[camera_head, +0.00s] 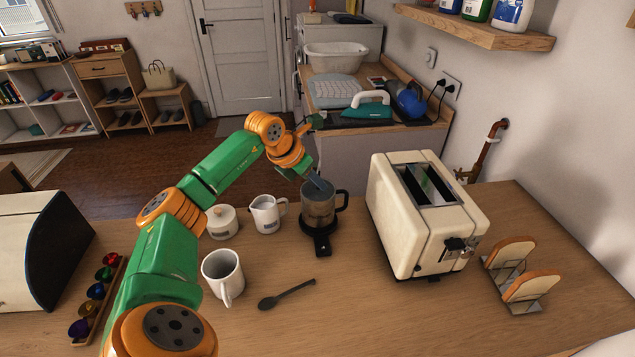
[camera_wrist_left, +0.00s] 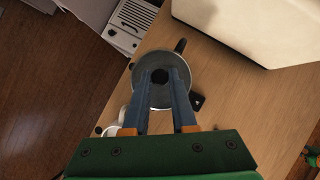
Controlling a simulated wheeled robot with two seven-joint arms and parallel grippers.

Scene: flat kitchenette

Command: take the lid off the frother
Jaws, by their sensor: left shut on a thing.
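The frother (camera_head: 319,211) is a dark, see-through jug with a black handle on its right, standing on a black base (camera_head: 322,243) on the counter. It also shows from above in the left wrist view (camera_wrist_left: 140,92). The lid's dark round knob (camera_wrist_left: 160,76) sits between the fingertips of my left gripper (camera_wrist_left: 161,78). My left gripper (camera_head: 318,182) reaches down at the frother's top and is shut on the lid's knob. I cannot tell whether the lid is seated or slightly raised. My right gripper is not in view.
A cream toaster (camera_head: 409,225) stands close to the right of the frother. A small white pitcher (camera_head: 267,215), a lidded sugar pot (camera_head: 222,222) and a white mug (camera_head: 222,275) stand to its left. A dark spoon (camera_head: 287,295) lies in front.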

